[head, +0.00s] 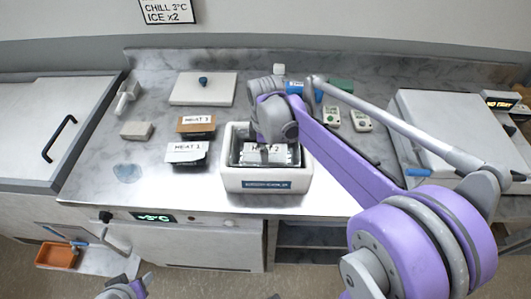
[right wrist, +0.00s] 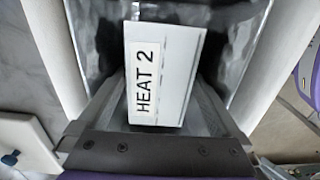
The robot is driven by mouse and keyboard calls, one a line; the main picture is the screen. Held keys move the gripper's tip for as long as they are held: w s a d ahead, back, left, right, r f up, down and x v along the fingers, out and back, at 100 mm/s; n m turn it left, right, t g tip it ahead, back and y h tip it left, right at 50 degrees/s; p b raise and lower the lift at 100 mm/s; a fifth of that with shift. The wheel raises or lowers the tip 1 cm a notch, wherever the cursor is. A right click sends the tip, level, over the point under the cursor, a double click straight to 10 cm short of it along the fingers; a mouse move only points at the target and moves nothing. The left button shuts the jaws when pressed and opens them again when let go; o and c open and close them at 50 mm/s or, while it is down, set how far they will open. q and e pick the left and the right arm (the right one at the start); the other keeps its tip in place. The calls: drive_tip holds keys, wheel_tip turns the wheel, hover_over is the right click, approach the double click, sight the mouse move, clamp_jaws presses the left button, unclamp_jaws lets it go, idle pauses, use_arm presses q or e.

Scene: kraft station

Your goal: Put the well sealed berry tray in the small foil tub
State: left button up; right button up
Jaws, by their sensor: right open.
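A white tub (head: 232,181) with a shiny foil-like lining and a blue front label stands at the counter's middle front. A white-topped tray labelled HEAT 2 (right wrist: 167,75) lies inside it; its label also shows in the head view (head: 262,148). My right gripper (right wrist: 155,110) is open above the tub, with a finger on each side of this tray. Trays labelled HEAT 1 (head: 186,153) and HEAT 3 (head: 197,127) sit left of the tub. I cannot tell which tray holds berries or how the seals look. Part of my left gripper (head: 127,289) shows at the bottom edge, its jaws unclear.
A white board (head: 203,89) with a dark blue knob lies at the back. A small beige block (head: 136,131) is at the left. Two small devices (head: 331,118) (head: 361,121) and a large grey-lidded box (head: 442,123) stand right. An orange tray (head: 57,256) is low at the left.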

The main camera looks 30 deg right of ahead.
wheel_tip(320, 180, up, 12)
drive_tip(key=p, duration=0.1)
drive_tip(key=shift+r, duration=0.15)
